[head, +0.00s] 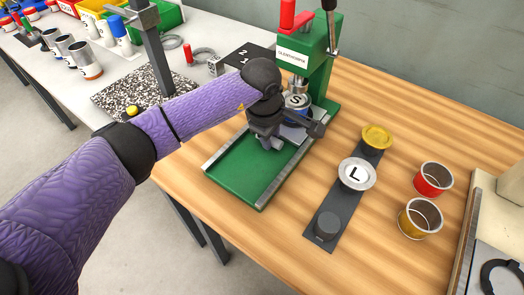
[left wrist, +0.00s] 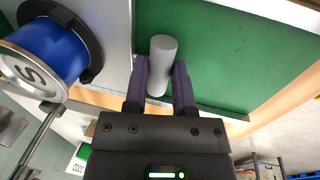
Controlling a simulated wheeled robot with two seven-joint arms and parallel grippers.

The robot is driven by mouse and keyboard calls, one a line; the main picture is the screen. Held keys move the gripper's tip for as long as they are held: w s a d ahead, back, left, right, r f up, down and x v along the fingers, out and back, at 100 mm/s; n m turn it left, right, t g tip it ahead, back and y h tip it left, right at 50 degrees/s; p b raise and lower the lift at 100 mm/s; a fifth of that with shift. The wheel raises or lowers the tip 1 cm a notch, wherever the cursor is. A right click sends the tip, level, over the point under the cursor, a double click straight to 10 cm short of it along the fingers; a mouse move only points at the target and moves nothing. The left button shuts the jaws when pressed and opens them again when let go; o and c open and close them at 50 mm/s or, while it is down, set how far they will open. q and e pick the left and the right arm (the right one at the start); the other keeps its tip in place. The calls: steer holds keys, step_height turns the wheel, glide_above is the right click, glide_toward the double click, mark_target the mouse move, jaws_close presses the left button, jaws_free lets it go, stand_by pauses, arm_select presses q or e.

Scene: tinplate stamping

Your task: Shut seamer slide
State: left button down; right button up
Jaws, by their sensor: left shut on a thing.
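The green seamer (head: 317,60) stands on the wooden bench, with a green bed (head: 245,175) between two metal rails. A blue can with a lid marked S (head: 297,101) is near the seamer's column, partly hidden by my arm. In the left wrist view the can (left wrist: 62,48) sits in a black holder on the pale slide plate (left wrist: 105,40). My left gripper (left wrist: 161,75) is shut on a grey cylindrical knob (left wrist: 163,48), with one finger on each side.
Red (head: 433,180) and yellow (head: 419,218) open cans stand further right. The bench front is clear.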

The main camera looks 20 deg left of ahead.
arm_select(q)
steer(key=shift+c, duration=2.2)
jaws_free()
steer(key=shift+s+a, duration=0.1)
steer(key=shift+s, duration=0.05)
arm_select(e)
steer(key=shift+s+r, duration=0.1)
steer(key=shift+s, duration=0.25)
arm_select(q)
steer(key=shift+r, duration=0.1)
arm_select(e)
steer(key=shift+a, duration=0.1)
arm_select(q)
step_height(320, 180, up, 10)
steer(key=s+p, duration=0.2)
steer(key=p, duration=0.1)
steer(key=shift+a+f, duration=0.2)
steer(key=shift+a, duration=0.15)
arm_select(e)
steer(key=w+a+r, duration=0.1)
steer(key=w+r, duration=0.1)
steer(key=shift+a+r+t, duration=0.3)
steer(key=shift+a, duration=0.1)
steer(key=shift+s+d, duration=0.1)
steer(key=shift+d, duration=0.1)
